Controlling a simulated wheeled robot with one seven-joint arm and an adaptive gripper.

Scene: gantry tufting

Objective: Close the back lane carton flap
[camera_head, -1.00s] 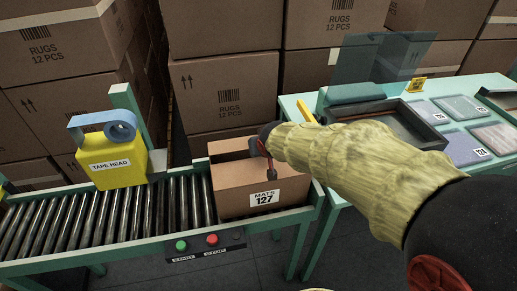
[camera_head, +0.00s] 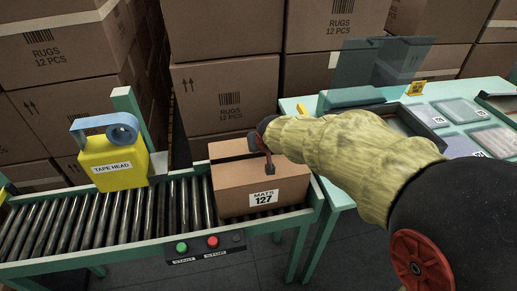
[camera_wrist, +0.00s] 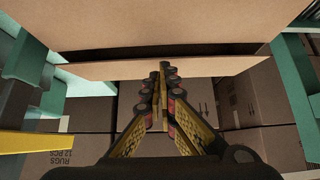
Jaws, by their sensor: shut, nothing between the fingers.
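The brown carton (camera_head: 262,195) labelled MATS 127 stands upright at the right end of the roller conveyor. Brown panels cover most of its top, with a narrow dark gap between them. My gripper (camera_head: 268,168) is over the carton's top, its fingers shut and empty; my forearm hides the top's right side. In the wrist view a large carton panel (camera_wrist: 160,22) fills the top, with a dark gap below it. A narrower flap (camera_wrist: 90,70) lies under that gap. My shut fingertips (camera_wrist: 164,66) are at the flap's lower edge; contact is unclear.
A yellow tape head (camera_head: 115,165) stands left of the carton beside the conveyor rollers (camera_head: 105,215). A green table (camera_head: 345,193) with trays and packets is on the right. Stacked RUGS boxes (camera_head: 225,85) stand close behind. Start and stop buttons (camera_head: 197,245) are in front.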

